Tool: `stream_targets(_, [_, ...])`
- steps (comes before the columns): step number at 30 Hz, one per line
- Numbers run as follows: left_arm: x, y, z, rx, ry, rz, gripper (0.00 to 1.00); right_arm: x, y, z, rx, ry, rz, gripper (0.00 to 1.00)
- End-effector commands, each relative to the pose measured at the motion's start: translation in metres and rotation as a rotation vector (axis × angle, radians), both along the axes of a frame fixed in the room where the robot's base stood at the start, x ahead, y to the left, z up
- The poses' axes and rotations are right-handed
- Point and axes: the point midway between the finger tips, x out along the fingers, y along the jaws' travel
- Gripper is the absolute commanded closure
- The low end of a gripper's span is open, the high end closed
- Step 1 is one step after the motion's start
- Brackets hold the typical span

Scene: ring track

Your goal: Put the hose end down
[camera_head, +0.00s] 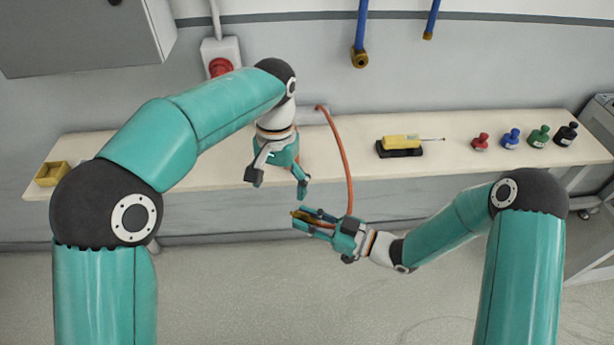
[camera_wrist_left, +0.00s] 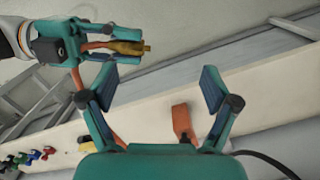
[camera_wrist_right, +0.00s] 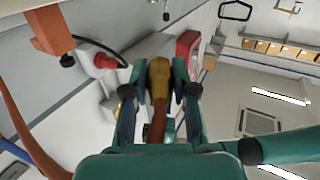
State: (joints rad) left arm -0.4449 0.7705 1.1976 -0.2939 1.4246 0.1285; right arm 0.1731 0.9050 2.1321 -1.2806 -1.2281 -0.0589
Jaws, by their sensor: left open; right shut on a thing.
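The orange hose (camera_head: 346,160) runs from the back of the bench (camera_head: 230,193) down over its front edge to my right gripper (camera_head: 308,219). My right gripper is shut on the brass hose end (camera_head: 297,214), in front of the bench edge; the tip sticks out past the fingers. The hose end also shows between the fingers in the right wrist view (camera_wrist_right: 160,78) and upper left in the left wrist view (camera_wrist_left: 128,47). My left gripper (camera_head: 280,184) is open and empty, pointing down near the bench's front edge, above and left of the right gripper.
On the bench stand a yellow tool (camera_head: 401,141) on a black holder, several small bottles (camera_head: 511,138) at the right and a yellow box (camera_head: 52,174) at the left. A red knob (camera_head: 220,67) and blue hanging hoses (camera_head: 361,30) are behind. Bench space beside the yellow tool is clear.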

Motion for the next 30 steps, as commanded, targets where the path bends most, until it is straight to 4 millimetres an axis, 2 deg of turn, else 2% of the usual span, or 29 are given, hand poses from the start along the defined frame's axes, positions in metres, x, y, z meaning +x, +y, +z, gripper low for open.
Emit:
stream_targets(1, [-0.001, -0.017, 0.015, -0.012, -0.036, -0.029, 0.12, 0.0, 0.0, 0.0, 0.0, 0.0, 0.0, 1.0])
stream_targets(4, [-0.009, -0.039, 0.029, -0.021, -0.068, -0.077, 0.12, 0.0, 0.0, 0.0, 0.0, 0.0, 0.0, 1.0])
stream_targets(7, [-0.016, -0.053, 0.036, -0.023, -0.082, -0.107, 0.12, 0.0, 0.0, 0.0, 0.0, 0.0, 0.0, 1.0])
stream_targets(11, [-0.019, -0.059, 0.032, -0.023, -0.085, -0.121, 0.12, 0.0, 0.0, 0.0, 0.0, 0.0, 0.0, 1.0])
stream_targets(17, [-0.02, -0.058, 0.008, -0.021, -0.082, -0.121, 0.12, 0.0, 0.0, 0.0, 0.0, 0.0, 0.0, 1.0])
stream_targets(24, [-0.02, -0.058, -0.036, -0.02, -0.081, -0.12, 0.12, 0.0, 0.0, 0.0, 0.0, 0.0, 0.0, 1.0])
stream_targets(30, [-0.019, -0.058, -0.066, -0.021, -0.083, -0.119, 0.12, 0.0, 0.0, 0.0, 0.0, 0.0, 0.001, 1.0])
